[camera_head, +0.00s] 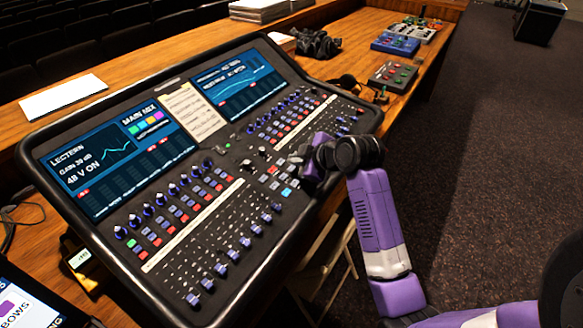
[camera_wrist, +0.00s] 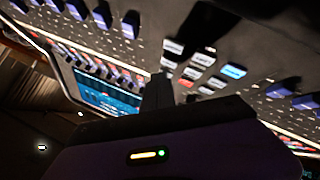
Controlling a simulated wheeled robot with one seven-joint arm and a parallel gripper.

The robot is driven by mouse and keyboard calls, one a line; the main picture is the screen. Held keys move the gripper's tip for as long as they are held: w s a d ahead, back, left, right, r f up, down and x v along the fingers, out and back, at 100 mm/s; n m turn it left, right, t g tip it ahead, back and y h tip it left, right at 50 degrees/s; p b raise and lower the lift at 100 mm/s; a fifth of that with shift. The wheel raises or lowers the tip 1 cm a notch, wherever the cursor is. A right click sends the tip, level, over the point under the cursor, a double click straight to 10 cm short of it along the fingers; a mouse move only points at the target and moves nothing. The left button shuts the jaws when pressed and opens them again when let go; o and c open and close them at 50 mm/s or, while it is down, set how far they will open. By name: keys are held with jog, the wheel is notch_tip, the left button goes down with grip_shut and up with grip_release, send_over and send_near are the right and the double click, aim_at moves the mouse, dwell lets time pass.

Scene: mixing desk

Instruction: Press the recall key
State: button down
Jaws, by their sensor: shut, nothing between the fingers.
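The mixing desk (camera_head: 200,180) fills the middle of the head view. A small block of keys (camera_head: 277,180) sits right of its centre, with white, red and light blue caps. In the wrist view the block shows white keys (camera_wrist: 203,60), a red key (camera_wrist: 186,83) and a lit blue key (camera_wrist: 233,71). The key labels are too small or blurred to read, so I cannot tell which is the recall key. My gripper (camera_head: 302,162) is shut and empty, over the desk beside this block. Its dark fingertips (camera_wrist: 158,88) point toward the keys; I cannot tell whether they touch.
Faders (camera_head: 222,268) and rows of knobs (camera_head: 165,195) lie left of the key block. Two screens (camera_head: 115,150) (camera_head: 238,84) stand along the back, with a paper sheet (camera_head: 191,112) between them. A tablet (camera_head: 30,300) lies at the lower left. Pedal boxes (camera_head: 394,75) sit at the back right.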

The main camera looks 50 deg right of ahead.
jog(key=shift+f, duration=0.1)
jog(key=shift+f, duration=0.35)
jog(key=shift+f+b, duration=0.35)
jog(key=shift+b, duration=0.1)
dwell(0.5)
dwell(0.4)
jog(key=shift+r+p, duration=0.75)
jog(key=shift+r, duration=0.05)
jog(key=r+p, duration=0.4)
jog(key=r, duration=0.1)
jog(key=shift+s, duration=0.25)
dwell(0.6)
